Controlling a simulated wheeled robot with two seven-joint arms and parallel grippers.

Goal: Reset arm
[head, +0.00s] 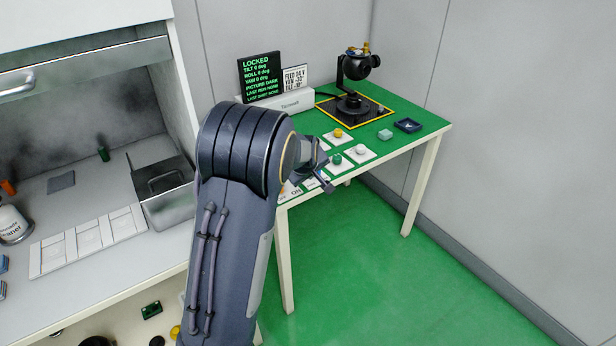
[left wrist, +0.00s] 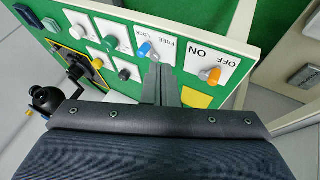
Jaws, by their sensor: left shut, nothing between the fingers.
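My left arm rises from the bottom of the head view, and its gripper (head: 326,184) is over the near edge of the green-topped table (head: 400,135). In the left wrist view the gripper's fingers (left wrist: 159,68) are shut with nothing between them. Their tips are close to a blue lever (left wrist: 146,50) on the FREE/LOCK plate; contact cannot be told. An orange lever (left wrist: 210,75) on the OFF/ON plate is beside them. The black gimbal camera (head: 355,75) stands upright on a yellow-edged black pad. My right gripper is not in view.
A dark screen (head: 261,78) reads LOCKED, and a white card (head: 295,79) stands beside it. A grey bench with a metal bin (head: 165,190) is left. Green floor (head: 370,270) is clear.

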